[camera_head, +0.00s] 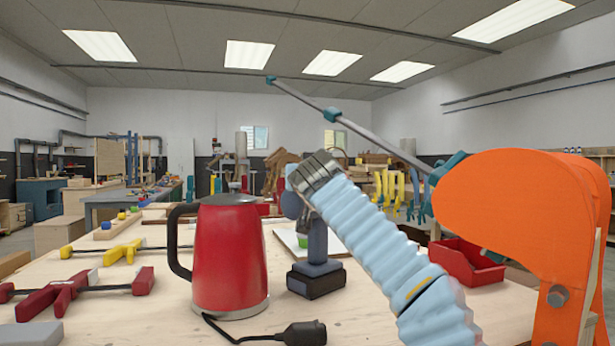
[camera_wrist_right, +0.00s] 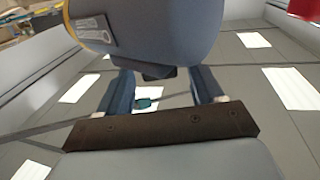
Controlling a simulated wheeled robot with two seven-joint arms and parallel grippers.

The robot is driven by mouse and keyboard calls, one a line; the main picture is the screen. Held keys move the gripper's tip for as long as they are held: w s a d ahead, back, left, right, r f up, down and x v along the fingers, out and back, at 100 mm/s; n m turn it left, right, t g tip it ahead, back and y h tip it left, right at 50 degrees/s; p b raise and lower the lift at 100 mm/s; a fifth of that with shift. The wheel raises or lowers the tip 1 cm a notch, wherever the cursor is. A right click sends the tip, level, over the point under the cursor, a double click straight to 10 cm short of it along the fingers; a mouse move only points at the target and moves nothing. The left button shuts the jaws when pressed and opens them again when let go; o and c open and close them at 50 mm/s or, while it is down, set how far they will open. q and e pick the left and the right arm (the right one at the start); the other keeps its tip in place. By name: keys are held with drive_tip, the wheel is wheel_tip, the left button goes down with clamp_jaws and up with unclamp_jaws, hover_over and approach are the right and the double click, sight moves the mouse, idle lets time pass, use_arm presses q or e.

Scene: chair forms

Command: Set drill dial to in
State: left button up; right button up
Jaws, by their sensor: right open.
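The drill (camera_head: 317,250) stands upright on the workbench in the head view, with a blue-grey handle and a dark battery base. My right arm's light blue sleeve and grey wrist hide much of its upper part. In the right wrist view the rounded grey-blue drill body (camera_wrist_right: 150,35) fills the top, with a label and a yellow ring at the left. My right gripper (camera_wrist_right: 163,90) is open, its two blue fingers apart just below the drill body. A small dark part of the drill lies between them; contact cannot be told. I cannot make out the dial's setting. My left gripper is out of view.
A red kettle (camera_head: 228,255) stands left of the drill, with a black plug (camera_head: 303,333) in front. Yellow (camera_head: 125,251) and red (camera_head: 75,293) clamps lie at the left. A red bin (camera_head: 468,262) and a large orange object (camera_head: 520,210) are at the right.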

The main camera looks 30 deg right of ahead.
drive_tip(key=b+v, duration=0.4)
drive_tip(key=v, duration=1)
drive_tip(key=shift+b, duration=0.3)
drive_tip(key=shift+w, duration=0.1)
